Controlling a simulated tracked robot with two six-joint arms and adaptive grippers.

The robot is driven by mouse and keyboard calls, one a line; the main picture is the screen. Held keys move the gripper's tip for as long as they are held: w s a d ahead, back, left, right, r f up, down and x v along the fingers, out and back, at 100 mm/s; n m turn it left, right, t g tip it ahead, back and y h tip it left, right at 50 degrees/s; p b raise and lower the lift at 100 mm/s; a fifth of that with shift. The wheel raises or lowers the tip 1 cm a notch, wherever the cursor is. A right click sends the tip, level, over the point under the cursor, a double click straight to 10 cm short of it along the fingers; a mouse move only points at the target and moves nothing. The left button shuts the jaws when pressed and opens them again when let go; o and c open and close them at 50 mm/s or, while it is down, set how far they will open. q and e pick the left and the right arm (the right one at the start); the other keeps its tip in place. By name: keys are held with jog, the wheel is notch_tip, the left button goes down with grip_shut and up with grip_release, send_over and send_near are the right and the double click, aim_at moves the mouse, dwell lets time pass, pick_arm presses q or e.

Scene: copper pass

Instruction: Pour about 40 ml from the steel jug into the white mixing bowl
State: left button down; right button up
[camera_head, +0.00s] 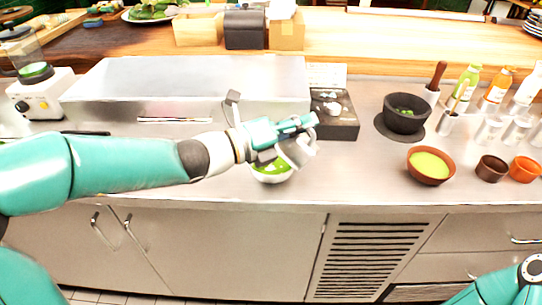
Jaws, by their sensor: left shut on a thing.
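My left gripper (296,128) comes in from the left and is shut on the steel jug (298,152). The jug is tilted, just above and to the right of the white mixing bowl (271,178). The bowl stands near the counter's front edge, with something green inside. The jug and gripper hide part of the bowl's rim. I cannot make out a stream of liquid. My right gripper is not in view; only part of that arm shows at the lower right.
A dark box (335,118) sits behind the jug. To the right stand a dark mortar (404,118), a brown bowl with yellow-green contents (430,179), small bowls (490,169), bottles and glasses. A blender base (38,95) is at far left. The front counter between the two larger bowls is clear.

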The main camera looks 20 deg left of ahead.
pick_arm(q)
jog(key=shift+d, duration=0.1)
jog(key=shift+s+d, duration=0.45)
jog(key=shift+d, duration=0.25)
jog(key=shift+w+a+f+n, duration=0.15)
jog(key=shift+a+n, duration=0.15)
jog(key=shift+n, duration=0.5)
dwell(0.9)
jog(key=d+m, duration=0.1)
jog(key=m, duration=0.1)
jog(key=s+d+m+g+y+b, duration=0.1)
jog(key=m, duration=0.1)
jog(key=s+d+f+m, duration=0.1)
jog(key=m, duration=0.1)
jog(key=shift+d+y, duration=0.3)
jog(key=shift+y, duration=0.1)
dwell(1.6)
